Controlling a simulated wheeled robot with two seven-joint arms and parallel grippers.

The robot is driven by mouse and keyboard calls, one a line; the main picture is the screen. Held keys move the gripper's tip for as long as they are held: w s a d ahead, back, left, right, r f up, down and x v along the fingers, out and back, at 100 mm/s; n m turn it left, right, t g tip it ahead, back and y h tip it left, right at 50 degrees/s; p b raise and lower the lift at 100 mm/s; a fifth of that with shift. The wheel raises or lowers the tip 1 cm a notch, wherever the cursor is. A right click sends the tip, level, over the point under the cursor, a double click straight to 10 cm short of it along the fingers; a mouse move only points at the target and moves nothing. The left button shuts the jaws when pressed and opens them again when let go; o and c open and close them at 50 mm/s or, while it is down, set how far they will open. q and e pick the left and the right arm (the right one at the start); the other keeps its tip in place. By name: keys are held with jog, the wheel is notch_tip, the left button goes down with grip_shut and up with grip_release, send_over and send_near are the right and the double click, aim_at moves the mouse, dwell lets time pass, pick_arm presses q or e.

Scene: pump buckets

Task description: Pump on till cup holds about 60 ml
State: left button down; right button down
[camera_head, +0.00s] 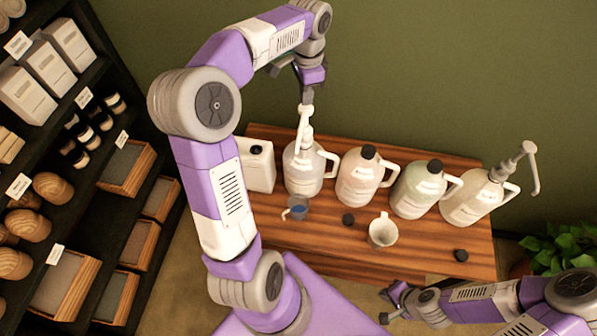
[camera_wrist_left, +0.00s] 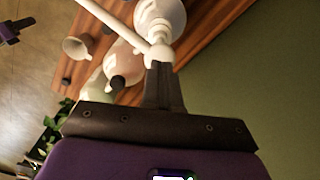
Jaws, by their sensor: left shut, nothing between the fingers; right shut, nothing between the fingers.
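A white pump (camera_head: 303,122) is fitted on the leftmost jug (camera_head: 303,172). A small clear cup (camera_head: 297,213) with blue liquid low in it stands in front of that jug, below the spout; its exact level cannot be read. My left gripper (camera_head: 307,97) is shut and empty, pointing down at the pump's top. In the left wrist view its closed fingertips (camera_wrist_left: 160,68) meet or nearly meet the pump head (camera_wrist_left: 158,55); contact cannot be told for sure. My right gripper (camera_head: 389,305) is shut and empty, low in front of the table.
Two capped jugs (camera_head: 360,176) (camera_head: 418,190) and a jug with a grey pump (camera_head: 470,200) stand to the right. A white canister (camera_head: 259,168) is on the left.

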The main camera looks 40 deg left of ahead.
aim_at(306, 107)
pick_arm(q)
jog(key=shift+f, duration=0.1)
dwell(0.3)
jog(key=shift+f+b, duration=0.55)
jog(key=shift+f, duration=0.5)
jog(key=shift+f+b, duration=1.3)
jog(key=shift+f, duration=0.55)
jog(key=shift+r, duration=0.2)
notch_tip(306, 107, up, 5)
jog(key=p, duration=0.5)
jog(key=shift+r, duration=0.15)
